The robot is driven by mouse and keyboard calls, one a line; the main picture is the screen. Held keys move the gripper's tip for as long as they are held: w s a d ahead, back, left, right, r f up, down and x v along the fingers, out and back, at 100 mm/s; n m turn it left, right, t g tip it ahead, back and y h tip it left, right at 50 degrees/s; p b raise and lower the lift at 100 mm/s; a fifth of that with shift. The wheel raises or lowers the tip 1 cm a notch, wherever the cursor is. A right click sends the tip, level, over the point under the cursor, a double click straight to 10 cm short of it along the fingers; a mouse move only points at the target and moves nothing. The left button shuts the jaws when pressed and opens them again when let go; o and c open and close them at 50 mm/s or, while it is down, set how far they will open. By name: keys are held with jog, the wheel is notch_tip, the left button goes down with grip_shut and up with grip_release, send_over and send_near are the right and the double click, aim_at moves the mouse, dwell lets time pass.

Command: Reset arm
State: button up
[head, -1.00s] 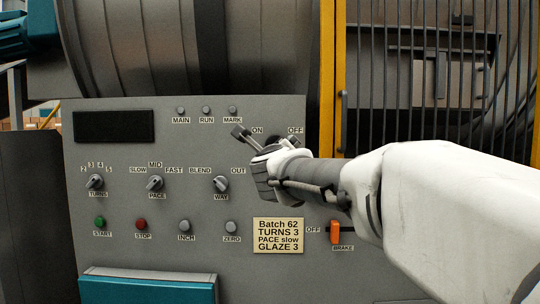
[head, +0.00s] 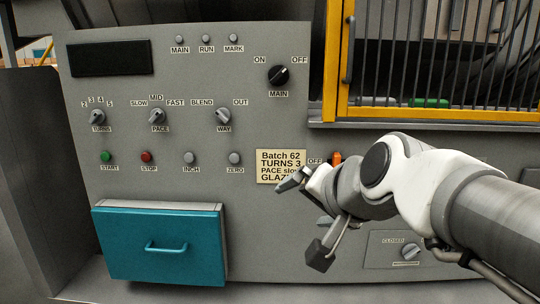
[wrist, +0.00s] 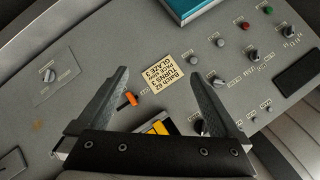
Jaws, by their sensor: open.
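My gripper (head: 303,219) is open and empty in front of the lower right of the grey control panel (head: 255,235). Its fingers point left and down in the head view and partly cover the batch note (head: 279,160). In the wrist view the open gripper (wrist: 160,76) has clear space between its fingers, with the note (wrist: 166,73) and the orange brake switch (wrist: 130,99) behind. The black MAIN knob (head: 278,75) is in full view, clear of my gripper. The brake switch (head: 336,158) is partly hidden behind my arm.
A teal drawer (head: 160,245) juts from the panel at lower left. A yellow-framed barred guard (head: 430,115) stands at upper right. TURNS (head: 97,117), PACE (head: 159,117) and WAY (head: 223,116) knobs line the panel. A small selector plate (head: 385,247) is at lower right.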

jog(key=s+d+f+n+g+h, duration=0.4)
jog(key=s+d+f, duration=0.4)
jog(key=s+f, duration=0.4)
notch_tip(320, 180, up, 21)
jog(key=s+n+p, duration=0.1)
jog(key=s+p, duration=0.1)
jog(key=p, duration=1.9)
jog(key=shift+n+g+y, duration=0.3)
jog(key=shift+n+g, duration=0.1)
jog(key=shift+d, duration=0.1)
